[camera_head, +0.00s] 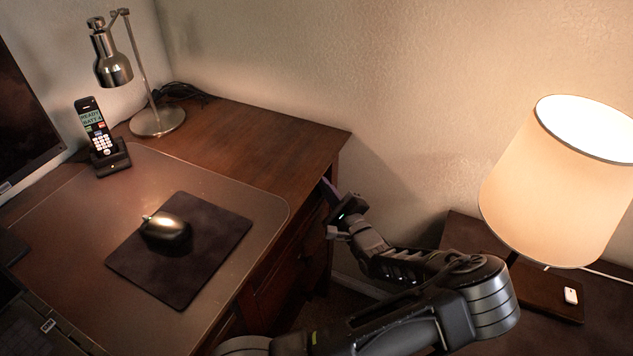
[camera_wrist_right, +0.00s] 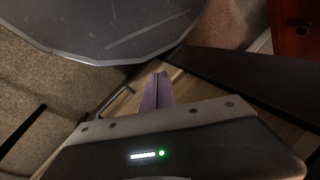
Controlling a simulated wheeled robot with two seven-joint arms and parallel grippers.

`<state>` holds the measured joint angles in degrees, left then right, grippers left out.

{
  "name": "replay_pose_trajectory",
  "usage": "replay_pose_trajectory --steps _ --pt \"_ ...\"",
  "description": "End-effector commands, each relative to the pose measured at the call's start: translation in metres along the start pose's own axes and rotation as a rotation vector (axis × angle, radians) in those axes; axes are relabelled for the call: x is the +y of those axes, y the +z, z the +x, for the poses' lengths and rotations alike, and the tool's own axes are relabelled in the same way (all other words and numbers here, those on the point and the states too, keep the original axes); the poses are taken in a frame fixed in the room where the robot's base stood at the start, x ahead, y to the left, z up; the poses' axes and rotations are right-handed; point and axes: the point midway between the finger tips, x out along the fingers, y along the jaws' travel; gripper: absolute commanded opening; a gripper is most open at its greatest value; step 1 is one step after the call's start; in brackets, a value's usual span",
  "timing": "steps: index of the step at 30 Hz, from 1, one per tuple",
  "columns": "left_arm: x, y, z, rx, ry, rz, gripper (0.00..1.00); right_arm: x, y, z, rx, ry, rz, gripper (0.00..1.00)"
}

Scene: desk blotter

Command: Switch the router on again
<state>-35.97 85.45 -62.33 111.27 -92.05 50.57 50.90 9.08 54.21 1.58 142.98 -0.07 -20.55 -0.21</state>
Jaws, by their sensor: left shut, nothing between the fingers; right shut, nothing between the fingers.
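No router that I can make out shows in either view. My left gripper (camera_head: 328,186) is shut and empty, its purple fingers beside the right edge of the wooden desk (camera_head: 235,125). The desk edge and side are close to the fingers; I cannot tell whether they touch. My right gripper (camera_wrist_right: 157,92) shows in the right wrist view with its purple fingers together and nothing between them. It is not visible in the head view.
A mouse (camera_head: 166,232) lies on a dark mouse pad (camera_head: 215,225). A cordless phone (camera_head: 101,140) and a metal desk lamp (camera_head: 157,120) stand at the desk's back left. A lit shade lamp (camera_head: 545,190) stands right, with a small white switch (camera_head: 571,296) on its base.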

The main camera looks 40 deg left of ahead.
Motion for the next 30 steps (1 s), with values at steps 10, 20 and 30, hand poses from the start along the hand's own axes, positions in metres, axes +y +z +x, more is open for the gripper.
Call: replay_pose_trajectory --steps 10,20,30 --pt "-0.005 -0.005 -0.009 0.0 0.0 -0.001 0.0 -0.001 0.0 -0.003 0.0 0.0 0.0 0.0" --pt "-0.007 -0.006 -0.013 0.0 0.0 0.001 0.0 -0.001 0.0 -0.003 0.0 0.0 0.0 0.0" --pt "-0.012 -0.012 -0.022 0.001 -0.001 -0.002 0.0 -0.002 0.0 -0.004 0.0 0.0 0.0 0.0"
